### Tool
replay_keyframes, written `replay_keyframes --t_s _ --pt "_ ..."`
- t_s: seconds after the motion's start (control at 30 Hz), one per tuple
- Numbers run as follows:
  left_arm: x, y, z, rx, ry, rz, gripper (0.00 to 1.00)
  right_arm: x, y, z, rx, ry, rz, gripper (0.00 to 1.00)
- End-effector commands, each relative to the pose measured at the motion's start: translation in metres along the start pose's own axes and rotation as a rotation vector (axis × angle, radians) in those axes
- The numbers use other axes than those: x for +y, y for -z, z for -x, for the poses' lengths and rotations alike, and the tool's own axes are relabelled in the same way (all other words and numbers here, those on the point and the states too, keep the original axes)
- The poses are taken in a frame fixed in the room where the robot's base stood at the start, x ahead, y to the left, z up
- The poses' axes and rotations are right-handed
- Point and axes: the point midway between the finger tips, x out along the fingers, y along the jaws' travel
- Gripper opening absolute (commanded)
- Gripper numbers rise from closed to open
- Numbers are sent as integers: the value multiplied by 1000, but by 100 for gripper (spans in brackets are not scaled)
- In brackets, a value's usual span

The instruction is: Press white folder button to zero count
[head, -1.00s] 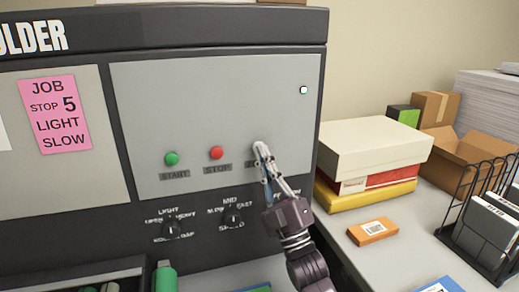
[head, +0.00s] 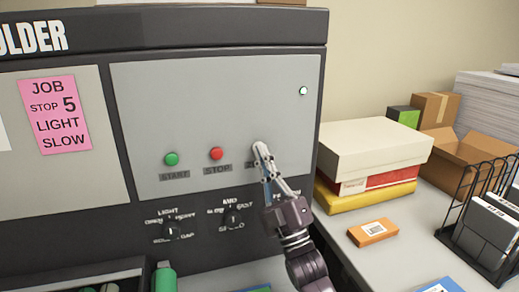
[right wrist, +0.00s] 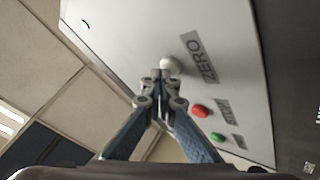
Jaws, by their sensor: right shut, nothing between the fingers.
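The white button (right wrist: 170,65) is a round knob beside the ZERO label in the right wrist view. In the head view it lies at the right of the grey folder panel (head: 210,100), right of the red STOP button (head: 216,153) and green START button (head: 171,159), mostly hidden by my fingertips. My right gripper (head: 262,153) is shut and empty, its tips at the button. In the right wrist view the right gripper's tips (right wrist: 160,76) overlap the button's lower edge; I cannot tell whether they press it. My left gripper is not in view.
Two knobs (head: 171,230) sit below the panel. A pink job note (head: 54,114) is at its left. On the table at right are a white box (head: 375,147), an orange box (head: 372,231), an open carton (head: 478,150) and a wire rack (head: 484,215).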

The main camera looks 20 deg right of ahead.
Motion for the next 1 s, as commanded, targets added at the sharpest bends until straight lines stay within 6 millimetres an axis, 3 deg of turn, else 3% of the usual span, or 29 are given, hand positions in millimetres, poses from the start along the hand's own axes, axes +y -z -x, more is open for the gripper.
replay_keyframes --t_s 0.67,1.0 --pt "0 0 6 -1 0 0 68 9 9 13 -1 1 -1 0" --pt "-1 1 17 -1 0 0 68 26 26 36 -2 2 0 0"
